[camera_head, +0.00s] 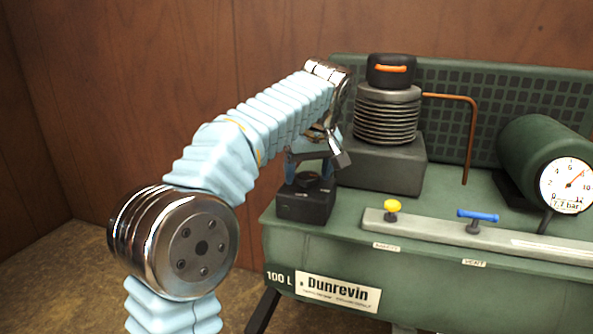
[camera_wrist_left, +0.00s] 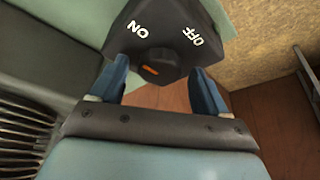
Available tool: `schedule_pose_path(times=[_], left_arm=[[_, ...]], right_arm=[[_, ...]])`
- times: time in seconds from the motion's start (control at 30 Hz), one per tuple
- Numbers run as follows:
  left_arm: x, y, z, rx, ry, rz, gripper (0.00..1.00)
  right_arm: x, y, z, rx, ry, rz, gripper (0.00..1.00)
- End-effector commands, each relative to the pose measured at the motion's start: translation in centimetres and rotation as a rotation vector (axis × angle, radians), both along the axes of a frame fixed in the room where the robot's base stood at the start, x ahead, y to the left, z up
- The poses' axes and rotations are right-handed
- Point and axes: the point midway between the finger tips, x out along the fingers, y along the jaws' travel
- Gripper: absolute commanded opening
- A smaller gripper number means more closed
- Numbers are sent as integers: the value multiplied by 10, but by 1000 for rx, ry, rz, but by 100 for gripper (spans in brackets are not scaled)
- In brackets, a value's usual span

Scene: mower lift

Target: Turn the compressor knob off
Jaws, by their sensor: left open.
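The compressor knob (camera_wrist_left: 163,62) is dark, with an orange mark on its lower left side in the left wrist view. It sits on a black switch box (camera_head: 304,205) at the compressor's left end. White ON and OFF labels show on the box (camera_wrist_left: 165,25) in the left wrist view. My left gripper (camera_head: 310,171) points down over the box. Its two blue fingers are open, one on each side of the knob; it also shows in the left wrist view (camera_wrist_left: 160,68). I cannot tell whether the fingers touch the knob. My right gripper is not in view.
The green compressor tank (camera_head: 330,255) carries a finned motor (camera_head: 386,118), a copper pipe (camera_head: 472,140) and a pressure gauge (camera_head: 566,186). A yellow knob (camera_head: 392,206) and a blue handle (camera_head: 478,215) stand on a rail at the right. A wooden wall (camera_head: 130,90) is behind.

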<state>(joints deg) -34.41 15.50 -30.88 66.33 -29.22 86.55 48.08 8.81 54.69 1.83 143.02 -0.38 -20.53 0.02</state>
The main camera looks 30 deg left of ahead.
Motion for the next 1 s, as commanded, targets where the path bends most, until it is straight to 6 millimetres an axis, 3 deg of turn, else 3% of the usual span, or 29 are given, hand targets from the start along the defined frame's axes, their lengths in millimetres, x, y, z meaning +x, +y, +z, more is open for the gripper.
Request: schedule_pose_path(times=[0.23,0.6,1.0], left_arm=[[0,0,-1,0,0,0,76],[0,0,0,1,1,0,20],[0,1,0,0,1,-86,20]], right_arm=[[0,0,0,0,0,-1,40],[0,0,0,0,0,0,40],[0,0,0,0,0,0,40]])
